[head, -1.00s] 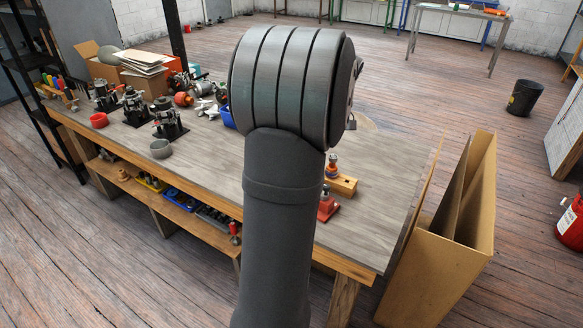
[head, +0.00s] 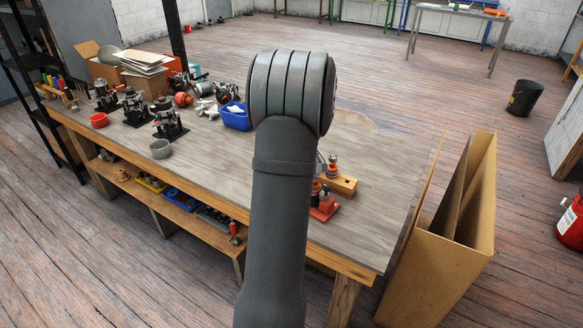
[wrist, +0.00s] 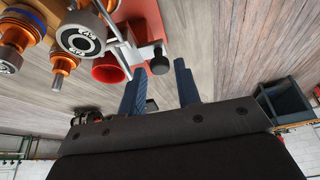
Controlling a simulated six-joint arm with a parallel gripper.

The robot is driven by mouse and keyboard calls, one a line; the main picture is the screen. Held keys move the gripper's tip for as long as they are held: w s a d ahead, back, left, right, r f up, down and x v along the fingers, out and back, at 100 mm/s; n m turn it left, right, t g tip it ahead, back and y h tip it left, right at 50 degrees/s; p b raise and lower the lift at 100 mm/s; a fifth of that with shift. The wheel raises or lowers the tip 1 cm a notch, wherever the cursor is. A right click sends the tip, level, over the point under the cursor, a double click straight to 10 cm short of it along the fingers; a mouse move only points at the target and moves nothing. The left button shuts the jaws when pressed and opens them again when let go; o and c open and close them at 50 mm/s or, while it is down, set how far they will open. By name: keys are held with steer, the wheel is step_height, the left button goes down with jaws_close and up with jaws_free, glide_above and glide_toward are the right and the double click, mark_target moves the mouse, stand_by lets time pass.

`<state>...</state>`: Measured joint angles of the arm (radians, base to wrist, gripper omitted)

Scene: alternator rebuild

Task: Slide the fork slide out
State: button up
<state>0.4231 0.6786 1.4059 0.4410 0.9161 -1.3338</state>
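A grey metal piece that looks like the fork slide (wrist: 133,47) lies beside the bearing and ends in a dark knob (wrist: 159,65). My gripper (wrist: 157,76) is open, its two blue fingers apart, with the knob near the gap between their tips. I cannot tell whether either finger touches it. In the head view the red fixture (head: 325,211) shows beside my arm, which hides my gripper.
A wooden block (head: 343,186) with orange and metal parts stands just behind the fixture. A blue bin (head: 236,118) and several alternator units are further left on the bench (head: 215,160). The bench's right end is clear. A tall cardboard box (head: 440,260) stands beside it.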

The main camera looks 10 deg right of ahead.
steer(key=shift+w+f, duration=0.1)
steer(key=shift+f, duration=0.15)
jaws_close()
steer(key=shift+w+a+r, duration=0.1)
steer(key=shift+w+a, duration=0.7)
steer(key=shift+w, duration=0.2)
steer(key=shift+w+a, duration=0.75)
steer(key=shift+w, duration=0.2)
jaws_free()
